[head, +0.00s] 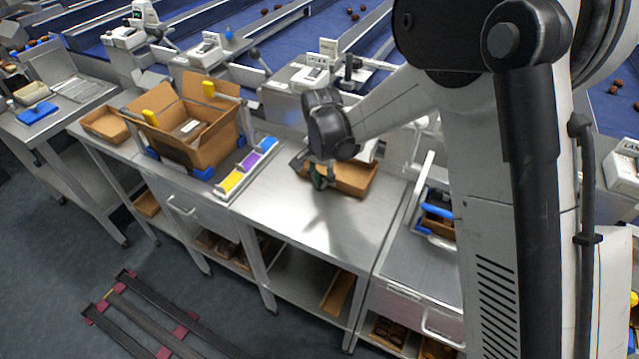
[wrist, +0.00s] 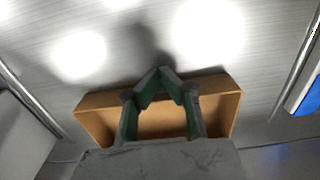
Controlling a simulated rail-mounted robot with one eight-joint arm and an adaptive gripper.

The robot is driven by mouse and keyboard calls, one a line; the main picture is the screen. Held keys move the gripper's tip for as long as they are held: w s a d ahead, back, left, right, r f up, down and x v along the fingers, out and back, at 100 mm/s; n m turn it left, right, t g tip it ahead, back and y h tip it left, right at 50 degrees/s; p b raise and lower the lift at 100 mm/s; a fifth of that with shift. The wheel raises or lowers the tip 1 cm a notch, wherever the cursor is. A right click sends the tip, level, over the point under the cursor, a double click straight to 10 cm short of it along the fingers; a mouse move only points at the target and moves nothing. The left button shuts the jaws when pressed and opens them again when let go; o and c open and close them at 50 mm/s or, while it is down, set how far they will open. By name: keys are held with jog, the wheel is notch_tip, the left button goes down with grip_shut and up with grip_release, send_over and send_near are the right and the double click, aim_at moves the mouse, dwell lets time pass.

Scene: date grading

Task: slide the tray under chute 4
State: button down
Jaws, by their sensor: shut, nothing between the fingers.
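A shallow brown cardboard tray (head: 355,182) lies on the steel table in the middle of the head view, near the table's back edge. In the wrist view the tray (wrist: 222,103) lies behind and below my fingers, and its inside looks empty. My gripper (head: 319,181) is at the tray's left front part in the head view. In the wrist view its green fingers (wrist: 163,72) meet at the tips with nothing between them. The tips reach past the tray's rim; I cannot tell whether they touch it. A chute unit (head: 305,82) stands behind the table; its number is unreadable.
A large open carton (head: 205,138) stands on the table to the left, beside yellow, purple and blue strips (head: 245,166). A holder with blue parts (head: 436,220) is on the right. The steel table's front (head: 310,225) is clear.

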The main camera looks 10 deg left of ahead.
aim_at(314, 198)
jog(key=s, duration=0.2)
jog(key=s+a+b, duration=0.1)
jog(key=s, duration=0.1)
jog(key=shift+r, duration=0.15)
notch_tip(314, 198, up, 10)
jog(key=s+d+r+t, duration=0.1)
jog(key=d+r, duration=0.6)
jog(key=d, duration=0.4)
jog(key=s+d+r+n+t, duration=0.1)
jog(key=s+d+r+t, duration=0.1)
jog(key=s+d, duration=0.6)
jog(key=s+d+r+n+t, duration=0.1)
jog(key=s+d+t, duration=0.3)
jog(key=s+d, duration=0.5)
jog(key=d+r, duration=0.1)
jog(key=d, duration=0.6)
jog(key=shift+s+d+r+n, duration=0.2)
jog(key=shift+s+d+n, duration=0.05)
jog(key=shift+n, duration=0.15)
